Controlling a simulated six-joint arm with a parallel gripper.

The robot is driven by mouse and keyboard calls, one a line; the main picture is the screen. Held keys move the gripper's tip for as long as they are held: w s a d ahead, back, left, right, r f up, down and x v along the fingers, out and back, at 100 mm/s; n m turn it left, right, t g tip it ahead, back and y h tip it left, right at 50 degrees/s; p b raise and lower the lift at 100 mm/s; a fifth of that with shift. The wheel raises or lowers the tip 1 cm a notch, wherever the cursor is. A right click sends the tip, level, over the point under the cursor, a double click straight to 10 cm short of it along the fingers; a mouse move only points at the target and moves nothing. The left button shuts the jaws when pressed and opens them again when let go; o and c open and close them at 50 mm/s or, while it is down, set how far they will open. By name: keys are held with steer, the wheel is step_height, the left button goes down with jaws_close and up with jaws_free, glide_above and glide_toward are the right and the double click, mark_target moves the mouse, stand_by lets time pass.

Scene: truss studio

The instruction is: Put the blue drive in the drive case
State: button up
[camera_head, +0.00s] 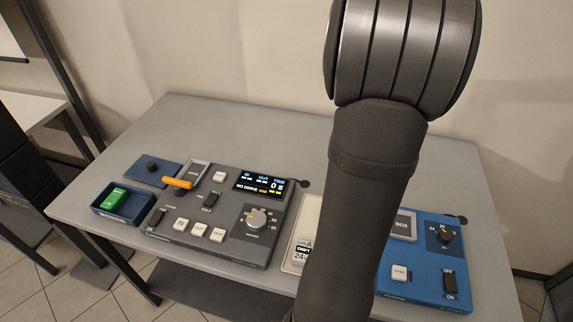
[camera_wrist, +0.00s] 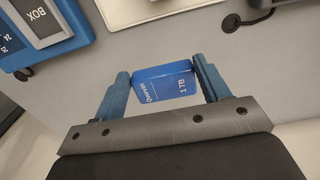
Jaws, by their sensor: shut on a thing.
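The blue drive (camera_wrist: 163,83), marked 1 TB, is between the two teal fingers of my gripper (camera_wrist: 163,88) in the wrist view. My gripper is shut on it. In the head view my arm hides the gripper and the drive. A dark blue open case (camera_head: 118,217) stands at the left of the table, with a green drive (camera_head: 113,197) lying in it. It looks like the drive case, and part of its floor shows bare.
A grey control panel (camera_head: 205,242) with buttons, an orange lever (camera_head: 178,183) and a lit display (camera_head: 262,186) stands beside the case. A blue panel (camera_head: 425,285) stands at the right, and a pale board (camera_head: 297,255) lies between them. The table's back (camera_head: 240,125) is clear.

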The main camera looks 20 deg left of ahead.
steer(key=a+f, duration=0.1)
steer(key=a, duration=0.2)
steer(key=a+f, duration=0.2)
steer(key=a, duration=0.2)
steer(key=a+f, duration=0.1)
steer(key=a, duration=0.3)
steer(key=shift+w+f, duration=0.2)
steer(key=shift+f, duration=1.95)
steer(key=shift+f, duration=0.1)
steer(key=o, duration=1.1)
steer(key=shift+c, duration=0.2)
step_height(320, 180, up, 11)
steer(key=shift+r, duration=0.6)
steer(key=c, duration=0.6)
